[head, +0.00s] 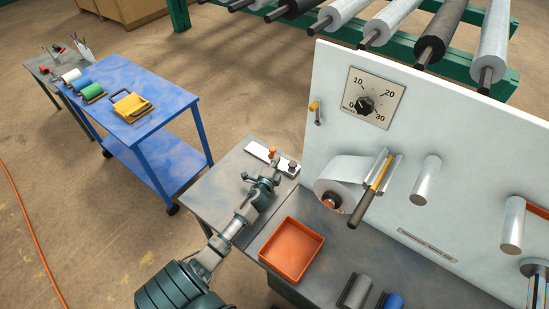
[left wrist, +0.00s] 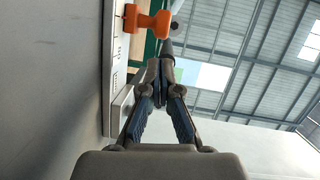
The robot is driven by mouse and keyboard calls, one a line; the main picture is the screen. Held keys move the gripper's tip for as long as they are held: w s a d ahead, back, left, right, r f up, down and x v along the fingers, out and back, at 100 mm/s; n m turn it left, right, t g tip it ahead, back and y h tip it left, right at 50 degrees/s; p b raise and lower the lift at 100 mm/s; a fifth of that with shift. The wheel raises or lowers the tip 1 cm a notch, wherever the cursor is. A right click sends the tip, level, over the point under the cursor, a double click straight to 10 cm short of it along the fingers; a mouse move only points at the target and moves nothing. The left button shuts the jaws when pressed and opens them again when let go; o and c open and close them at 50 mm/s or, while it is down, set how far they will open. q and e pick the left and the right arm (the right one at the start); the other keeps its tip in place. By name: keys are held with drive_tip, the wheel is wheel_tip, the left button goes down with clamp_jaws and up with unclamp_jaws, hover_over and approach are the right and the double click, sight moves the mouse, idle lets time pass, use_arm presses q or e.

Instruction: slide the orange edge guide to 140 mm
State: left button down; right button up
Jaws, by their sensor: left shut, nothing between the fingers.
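The orange edge guide (head: 274,152) is a small upright piece on a white plate (head: 257,151) at the far end of the grey bench. In the left wrist view the guide (left wrist: 148,20) is a T-shaped orange piece at the top, just beyond and left of my fingertips. My left gripper (head: 274,177) is shut and empty, close to the guide on its near side. The left wrist view shows its fingers (left wrist: 163,62) together, with a gap to the guide. Scale marks on the plate are too small to read. My right gripper is not in view.
The white panel (head: 418,130) with a dial (head: 366,104) and a white roll (head: 340,178) rises to the right. An orange tray (head: 292,250) lies on the bench nearer me. A blue cart (head: 140,75) stands at left.

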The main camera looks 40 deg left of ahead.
sight(274, 152)
use_arm(q)
drive_tip(key=a, duration=0.2)
drive_tip(key=shift+w+a+f, duration=0.3)
drive_tip(key=shift+a+f, duration=0.05)
drive_tip(key=shift+f, duration=0.05)
drive_tip(key=shift+a+r, duration=0.1)
drive_tip(key=shift+w+d+r, duration=0.15)
drive_tip(key=shift+d+r, duration=0.2)
drive_tip(key=shift+d, duration=0.35)
drive_tip(key=a, duration=0.5)
drive_tip(key=s+a, duration=0.1)
drive_tip(key=a, duration=0.2)
drive_tip(key=shift+a+f, duration=0.15)
drive_tip(key=shift+f, duration=0.2)
drive_tip(key=shift+w+d+r, duration=0.1)
drive_tip(key=shift+d+r, duration=0.15)
drive_tip(key=shift+d, duration=0.2)
